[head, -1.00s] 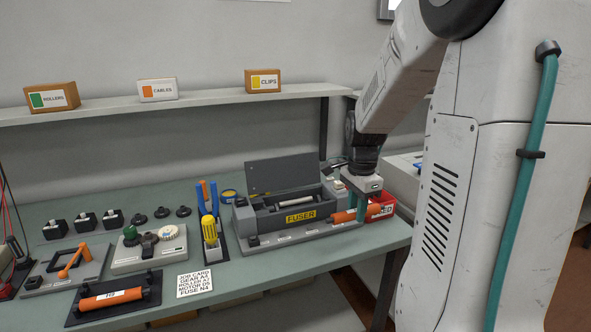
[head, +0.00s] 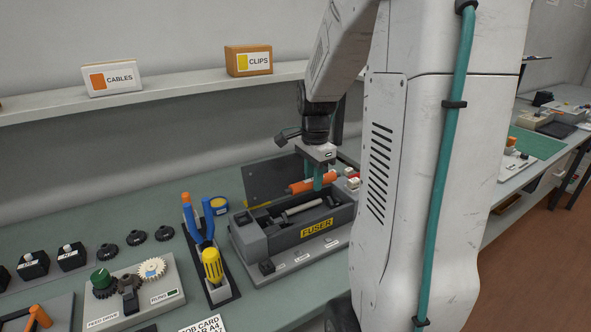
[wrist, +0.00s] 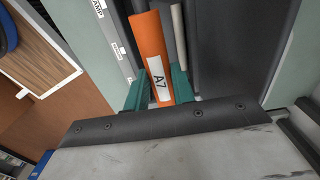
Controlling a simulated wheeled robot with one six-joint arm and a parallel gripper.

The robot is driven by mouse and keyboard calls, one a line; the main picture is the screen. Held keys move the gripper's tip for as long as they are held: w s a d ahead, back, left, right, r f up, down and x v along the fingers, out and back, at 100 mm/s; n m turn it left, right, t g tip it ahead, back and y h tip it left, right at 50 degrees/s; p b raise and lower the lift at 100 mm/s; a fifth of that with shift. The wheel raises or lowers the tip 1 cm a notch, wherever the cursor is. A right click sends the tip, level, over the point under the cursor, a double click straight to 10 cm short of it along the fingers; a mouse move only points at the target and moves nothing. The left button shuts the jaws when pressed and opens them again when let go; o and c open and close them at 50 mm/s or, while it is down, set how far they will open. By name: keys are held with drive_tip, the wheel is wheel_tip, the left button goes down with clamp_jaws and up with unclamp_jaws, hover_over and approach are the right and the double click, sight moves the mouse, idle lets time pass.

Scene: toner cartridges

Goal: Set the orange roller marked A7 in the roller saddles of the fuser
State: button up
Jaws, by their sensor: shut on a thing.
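My gripper (head: 318,181) is shut on the orange roller (head: 299,187), holding it above the open fuser (head: 282,238). In the wrist view, the roller (wrist: 148,38) shows a white A7 label between my teal fingers (wrist: 157,92). The fuser is a dark grey box with a yellow FUSER label and its lid (head: 268,183) raised at the back. A pale roller (head: 303,208) lies inside it. The roller saddles are too small or hidden to make out clearly.
A holder with blue pliers (head: 200,222) and a yellow screwdriver (head: 212,265) stands left of the fuser. A gear fixture (head: 130,300) is farther left. A shelf (head: 160,108) with boxes runs above the bench.

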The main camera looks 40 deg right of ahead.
drive_tip(key=shift+w+d+f, duration=0.1)
drive_tip(key=shift+w+f, duration=0.05)
drive_tip(key=shift+f, duration=0.3)
wheel_tip(320, 180, down, 4)
drive_tip(key=shift+w+r, duration=0.1)
drive_tip(key=shift+r, duration=0.1)
drive_tip(key=shift+f, duration=0.9)
drive_tip(key=shift+f, duration=0.3)
drive_tip(key=shift+f, duration=0.45)
drive_tip(key=shift+f, duration=0.8)
idle(0.5)
